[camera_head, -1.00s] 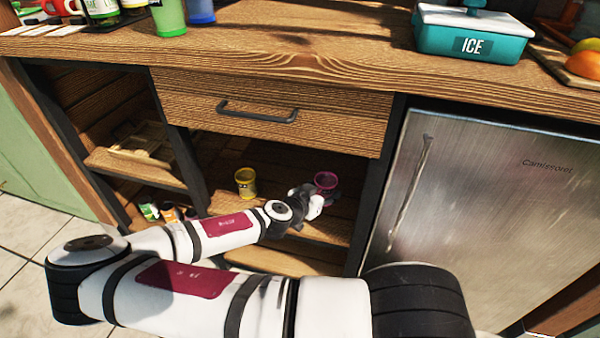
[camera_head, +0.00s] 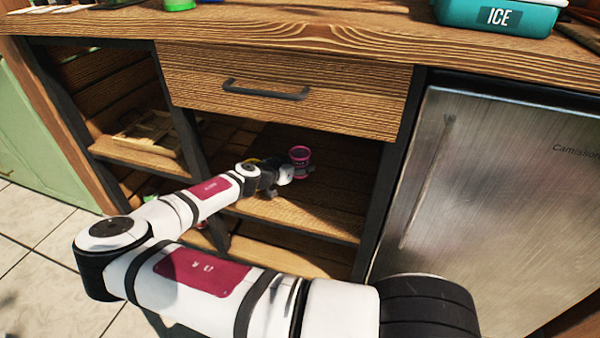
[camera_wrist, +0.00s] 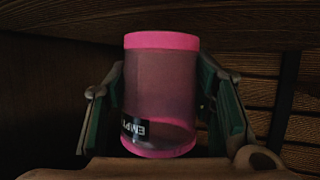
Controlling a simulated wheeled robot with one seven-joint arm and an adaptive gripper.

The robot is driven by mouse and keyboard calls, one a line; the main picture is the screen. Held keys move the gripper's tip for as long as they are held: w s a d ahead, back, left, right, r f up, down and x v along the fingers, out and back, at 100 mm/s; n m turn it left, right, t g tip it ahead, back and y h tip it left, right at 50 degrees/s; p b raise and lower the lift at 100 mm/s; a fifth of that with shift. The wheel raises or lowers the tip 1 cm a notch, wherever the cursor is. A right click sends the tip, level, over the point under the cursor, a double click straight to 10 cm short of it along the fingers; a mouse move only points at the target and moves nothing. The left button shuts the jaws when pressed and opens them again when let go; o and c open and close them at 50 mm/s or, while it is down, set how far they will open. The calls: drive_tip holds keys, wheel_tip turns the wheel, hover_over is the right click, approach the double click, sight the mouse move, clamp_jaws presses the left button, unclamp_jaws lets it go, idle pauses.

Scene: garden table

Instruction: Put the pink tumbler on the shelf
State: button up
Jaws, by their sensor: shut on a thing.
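The pink tumbler (camera_head: 300,155) is see-through with bright pink bands at its rim and base. My gripper (camera_head: 290,172) is shut on it inside the open compartment under the drawer. In the wrist view the tumbler (camera_wrist: 160,95) stands between the two fingers (camera_wrist: 163,100), with a dark "EMPTY"-like label low on its side. The shelf (camera_head: 310,217) is the wooden board in that compartment, and the tumbler is above its rear part. I cannot tell whether the tumbler's base touches the board.
The drawer (camera_head: 285,95) is shut above. A dark post (camera_head: 385,190) and steel fridge (camera_head: 480,200) bound the right side. The shelf's front right is clear.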

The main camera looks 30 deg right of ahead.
drive_tip(key=shift+f+b, duration=0.3)
drive_tip(key=shift+f, duration=0.7)
drive_tip(key=shift+f, duration=0.15)
drive_tip(key=o, duration=1.3)
drive_tip(key=shift+a+r, duration=0.15)
drive_tip(key=shift+r, duration=0.1)
drive_tip(key=shift+p+v, duration=1.4)
drive_tip(key=shift+v, duration=2.2)
